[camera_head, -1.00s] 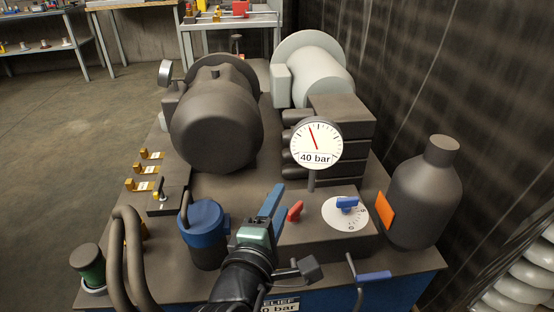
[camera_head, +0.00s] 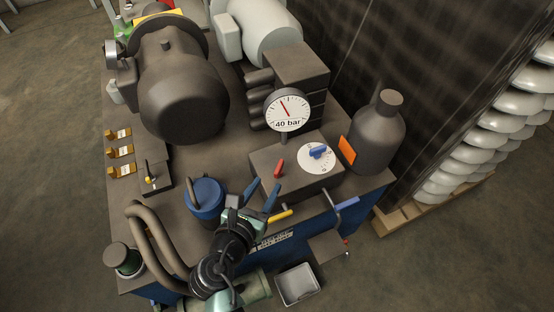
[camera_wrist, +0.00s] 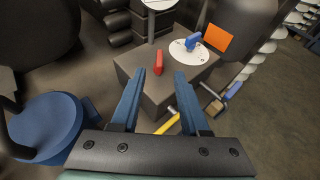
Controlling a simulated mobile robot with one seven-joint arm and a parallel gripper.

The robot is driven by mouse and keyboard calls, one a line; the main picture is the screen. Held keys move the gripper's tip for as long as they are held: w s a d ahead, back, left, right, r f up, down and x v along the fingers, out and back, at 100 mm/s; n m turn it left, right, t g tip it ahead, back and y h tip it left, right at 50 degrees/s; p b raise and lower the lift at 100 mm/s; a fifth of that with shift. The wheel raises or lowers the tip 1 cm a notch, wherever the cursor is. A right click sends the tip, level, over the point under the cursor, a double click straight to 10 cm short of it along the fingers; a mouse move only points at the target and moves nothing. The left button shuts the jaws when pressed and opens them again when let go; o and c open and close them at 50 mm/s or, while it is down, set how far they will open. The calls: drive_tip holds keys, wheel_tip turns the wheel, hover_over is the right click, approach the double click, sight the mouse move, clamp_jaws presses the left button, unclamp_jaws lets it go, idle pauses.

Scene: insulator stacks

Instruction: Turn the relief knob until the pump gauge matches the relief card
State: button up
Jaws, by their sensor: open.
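The pump gauge (camera_head: 287,110) is a round white dial labelled 40 bar, its red needle pointing up and slightly left. Below it, a dark block (camera_head: 262,163) carries a red knob (camera_head: 279,168) and a blue knob (camera_head: 318,152) on a white numbered disc (camera_head: 312,165). No readable label shows which is the relief knob. The relief card (camera_head: 272,241) is on the blue front; its value is unreadable now. My gripper (camera_head: 264,188) is open and empty in front of the block. In the wrist view, the red knob (camera_wrist: 158,62) stands just beyond and between the fingertips, apparently untouched.
A blue canister (camera_head: 206,201) stands left of my gripper. A yellow handle (camera_head: 281,216) and a blue-handled lever (camera_head: 347,203) project at the front. A dark bottle (camera_head: 376,137) with an orange tag stands right. A grey tray (camera_head: 297,284) lies below.

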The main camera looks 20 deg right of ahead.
sight(279, 165)
drive_tip(key=b+x, duration=0.3)
drive_tip(key=x, duration=0.7)
drive_tip(key=shift+w+d, duration=0.2)
clamp_jaws()
